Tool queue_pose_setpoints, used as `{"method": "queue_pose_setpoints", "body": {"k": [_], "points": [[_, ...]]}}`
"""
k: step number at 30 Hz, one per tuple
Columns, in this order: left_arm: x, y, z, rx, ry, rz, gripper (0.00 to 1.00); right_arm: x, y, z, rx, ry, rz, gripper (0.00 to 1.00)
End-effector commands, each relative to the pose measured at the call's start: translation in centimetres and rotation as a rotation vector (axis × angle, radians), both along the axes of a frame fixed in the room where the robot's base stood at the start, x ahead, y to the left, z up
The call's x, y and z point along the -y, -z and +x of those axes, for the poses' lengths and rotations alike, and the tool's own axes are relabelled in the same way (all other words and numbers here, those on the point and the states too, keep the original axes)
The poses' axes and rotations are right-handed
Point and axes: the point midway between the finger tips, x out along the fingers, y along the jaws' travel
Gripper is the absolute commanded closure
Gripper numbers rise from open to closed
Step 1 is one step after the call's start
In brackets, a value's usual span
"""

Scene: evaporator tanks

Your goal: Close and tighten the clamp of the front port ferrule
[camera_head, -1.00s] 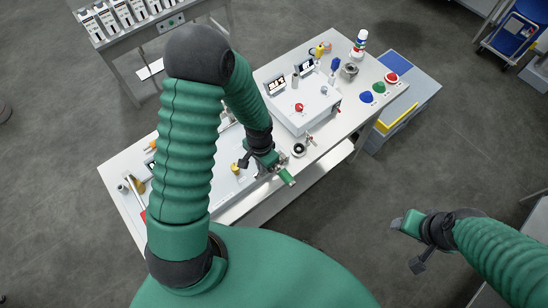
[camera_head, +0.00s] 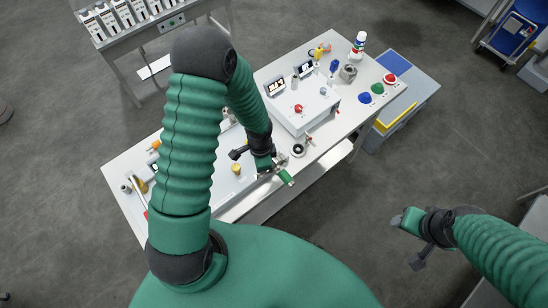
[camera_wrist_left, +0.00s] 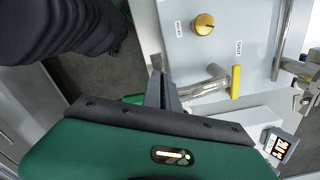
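My left gripper (camera_head: 276,172) is at the near edge of the bench, by a metal fitting. In the left wrist view its narrow grey fingers (camera_wrist_left: 163,92) are close together, beside a short metal piece (camera_wrist_left: 157,63). A green cylindrical part (camera_head: 287,178) shows just past the gripper; some green also shows left of the fingers in the wrist view. A bent metal pipe (camera_wrist_left: 205,84) with a yellow handle (camera_wrist_left: 235,82) lies to the right of the fingers. I cannot make out the clamp or the ferrule clearly. My right gripper (camera_head: 404,221) hangs over the floor, away from the bench.
The white bench (camera_head: 345,130) carries a white box (camera_head: 305,108) with a red button, and blue, green and red round pieces at its far right. A brass knob (camera_wrist_left: 204,24) sits on the panel.

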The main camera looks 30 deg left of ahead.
Motion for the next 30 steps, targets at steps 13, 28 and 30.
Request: {"method": "queue_pose_setpoints", "body": {"k": [13, 28, 30], "points": [[0.1, 0.0, 0.0, 0.001, 0.197, -0.001, 1.00, 0.0, -1.0, 0.0, 0.000, 0.000, 0.000, 0.45], [0.1, 0.0, 0.0, 0.002, 0.390, -0.001, 1.00, 0.0, -1.8, 0.0, 0.000, 0.000, 0.000, 0.45], [0.1, 0.0, 0.0, 0.003, 0.389, -0.001, 1.00, 0.0, -1.8, 0.0, 0.000, 0.000, 0.000, 0.45]]}}
